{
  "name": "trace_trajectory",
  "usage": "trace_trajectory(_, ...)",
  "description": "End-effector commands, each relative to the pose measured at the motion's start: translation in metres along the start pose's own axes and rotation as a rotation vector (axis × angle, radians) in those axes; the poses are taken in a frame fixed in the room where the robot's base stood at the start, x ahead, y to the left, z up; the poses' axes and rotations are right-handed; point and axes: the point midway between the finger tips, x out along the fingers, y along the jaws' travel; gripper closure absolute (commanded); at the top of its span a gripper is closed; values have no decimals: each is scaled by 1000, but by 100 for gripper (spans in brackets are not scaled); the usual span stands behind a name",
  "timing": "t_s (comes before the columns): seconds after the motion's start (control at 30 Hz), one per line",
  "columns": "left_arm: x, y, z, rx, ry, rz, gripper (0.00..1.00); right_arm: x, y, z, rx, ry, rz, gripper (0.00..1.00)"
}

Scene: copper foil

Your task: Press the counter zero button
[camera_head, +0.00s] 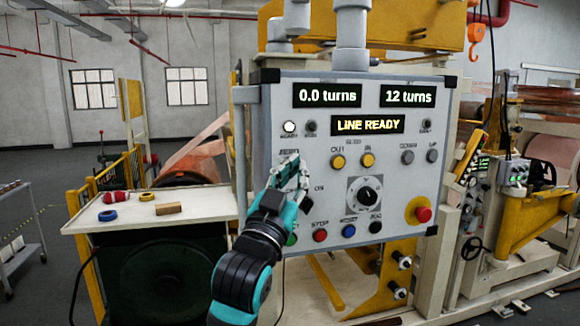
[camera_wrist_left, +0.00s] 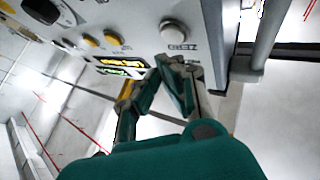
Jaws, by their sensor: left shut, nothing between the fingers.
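The grey control panel (camera_head: 330,215) faces me, with a left display reading 0.0 turns (camera_head: 327,94), a right display reading 12 turns (camera_head: 408,95) and a LINE READY display (camera_head: 367,124). My left gripper (camera_head: 285,170) is shut and empty in front of the panel's left side, just below a small label that looks like ZERO. It hides the button there in the head view. In the left wrist view a round grey button (camera_wrist_left: 173,28) with an upside-down label shows just beyond my shut fingertips (camera_wrist_left: 172,62). I cannot tell whether they touch the panel.
Other controls sit close by: yellow buttons (camera_head: 338,161), a black dial (camera_head: 369,196), a red button (camera_head: 320,235), a blue button (camera_head: 348,231) and a red emergency knob (camera_head: 423,214). A grey vertical bar (camera_head: 240,150) runs along the panel's left edge. A workbench (camera_head: 180,216) stands at left.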

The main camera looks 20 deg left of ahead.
Motion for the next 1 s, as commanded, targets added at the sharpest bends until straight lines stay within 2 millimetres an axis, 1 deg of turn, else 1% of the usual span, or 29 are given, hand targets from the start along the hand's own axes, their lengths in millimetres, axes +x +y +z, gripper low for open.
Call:
trace_trajectory(0.2, -16, 12, -12, -2, 1, 1, 100, -3, -1, -1, 1, 1, -2, 100)
trace_trajectory(0.4, -26, 18, -19, -2, 0, 0, 100, -4, -1, -1, 1, 1, -2, 100)
trace_trajectory(1.0, -26, 19, -19, -1, 0, 0, 100, -4, -1, -1, 1, 0, -1, 100)
